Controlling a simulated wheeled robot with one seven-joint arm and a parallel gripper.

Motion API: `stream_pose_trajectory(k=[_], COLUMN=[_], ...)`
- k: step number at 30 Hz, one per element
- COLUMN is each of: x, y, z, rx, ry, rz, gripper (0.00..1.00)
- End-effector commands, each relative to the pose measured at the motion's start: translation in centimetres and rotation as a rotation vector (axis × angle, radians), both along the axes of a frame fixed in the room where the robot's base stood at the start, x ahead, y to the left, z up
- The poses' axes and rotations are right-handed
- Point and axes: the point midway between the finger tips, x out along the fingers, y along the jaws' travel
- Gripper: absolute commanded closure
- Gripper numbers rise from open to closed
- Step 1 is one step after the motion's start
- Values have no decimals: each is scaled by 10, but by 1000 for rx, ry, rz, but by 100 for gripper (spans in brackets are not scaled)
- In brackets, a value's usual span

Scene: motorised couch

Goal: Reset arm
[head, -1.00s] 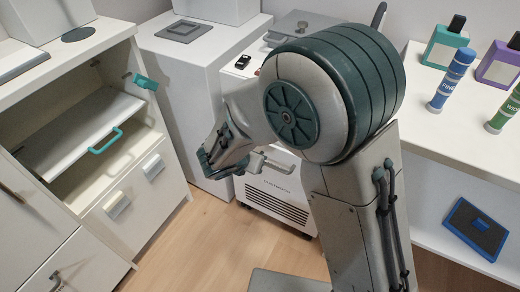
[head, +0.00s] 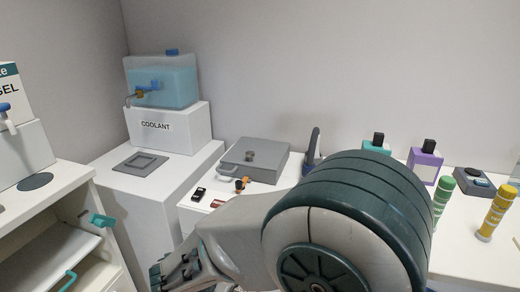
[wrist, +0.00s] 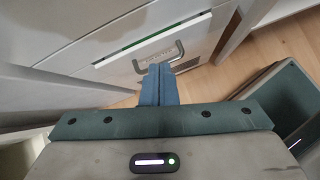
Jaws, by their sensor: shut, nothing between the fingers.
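My gripper shows in the wrist view (wrist: 160,82) with its two blue-grey fingers pressed together and nothing between them. It points down toward a white cabinet front with a grey handle (wrist: 140,62) and a strip of wood floor. In the head view my arm fills the lower middle and right, its large green-banded joint in front of the white counter. The fingertips are not clear in the head view.
A coolant tank (head: 172,82) stands on a white block at the back left. A grey lidded box (head: 253,160) sits on the middle unit. Bottles and tubes, including a purple bottle (head: 425,163), stand on the right counter. An open cabinet (head: 55,250) is at lower left.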

Motion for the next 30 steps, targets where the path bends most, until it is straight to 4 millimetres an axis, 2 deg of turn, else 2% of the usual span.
stream_pose_trajectory(k=[1,3,9,15,21,24,30], x=[5,4,-14,-47,-78,-89,-98], y=[-27,-61,-144,-200,-230,-237,-240], z=[39,69,144,212,272,292,307], rx=[63,155,426,713,1002,1115,1230], ry=[-9,-18,-62,-130,-199,-220,-237], rz=[-135,-332,-882,-1420,-1901,-2073,-2237], gripper=[100,100,100,100,100,100,100])
